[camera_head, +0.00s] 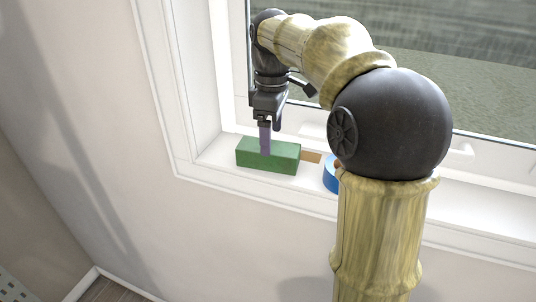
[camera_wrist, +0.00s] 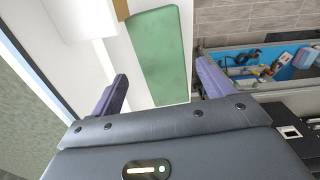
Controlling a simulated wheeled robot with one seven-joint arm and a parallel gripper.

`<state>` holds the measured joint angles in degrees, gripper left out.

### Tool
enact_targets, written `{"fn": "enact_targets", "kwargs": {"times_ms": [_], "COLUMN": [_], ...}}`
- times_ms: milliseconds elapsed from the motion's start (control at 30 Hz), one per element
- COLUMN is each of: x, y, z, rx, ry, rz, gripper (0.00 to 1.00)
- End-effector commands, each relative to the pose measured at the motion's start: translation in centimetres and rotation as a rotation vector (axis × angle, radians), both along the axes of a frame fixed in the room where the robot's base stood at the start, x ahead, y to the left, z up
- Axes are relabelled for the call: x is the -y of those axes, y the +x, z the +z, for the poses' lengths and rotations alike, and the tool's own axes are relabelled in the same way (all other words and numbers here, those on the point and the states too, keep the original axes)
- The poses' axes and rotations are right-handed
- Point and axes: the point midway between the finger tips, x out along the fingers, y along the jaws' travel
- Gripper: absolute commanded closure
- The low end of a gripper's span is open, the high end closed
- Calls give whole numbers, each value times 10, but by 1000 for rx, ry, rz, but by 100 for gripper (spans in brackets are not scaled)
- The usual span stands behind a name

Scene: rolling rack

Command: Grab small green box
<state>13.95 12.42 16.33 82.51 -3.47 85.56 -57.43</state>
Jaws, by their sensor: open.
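The small green box (camera_head: 268,157) lies on the white window sill, long side along the sill. My gripper (camera_head: 265,150) points down at it, and its purple finger overlaps the middle of the box in the head view. In the wrist view, the green box (camera_wrist: 158,58) shows between the two spread purple fingers of my gripper (camera_wrist: 162,78), with gaps on both sides. The jaws are open and hold nothing. Whether a finger touches the box I cannot tell.
A brown block (camera_head: 312,157) lies right of the green box, and a blue round object (camera_head: 331,175) sits beyond it, partly hidden by my arm. The window frame (camera_head: 205,70) rises beside the sill. A blue surface with small items (camera_wrist: 270,68) shows below in the wrist view.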

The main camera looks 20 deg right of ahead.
Motion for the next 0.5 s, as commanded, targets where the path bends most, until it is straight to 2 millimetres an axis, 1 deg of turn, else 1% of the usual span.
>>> {"fn": "enact_targets", "kwargs": {"times_ms": [133,267,433,500], "x": [0,-3,-7,-7], "y": [0,-1,-2,-1], "z": [-1,-10,-30,-40], "rx": [-1,-4,-4,-4], "ry": [0,0,0,0], "rz": [0,1,2,0], "gripper": [20,20,20,20]}}
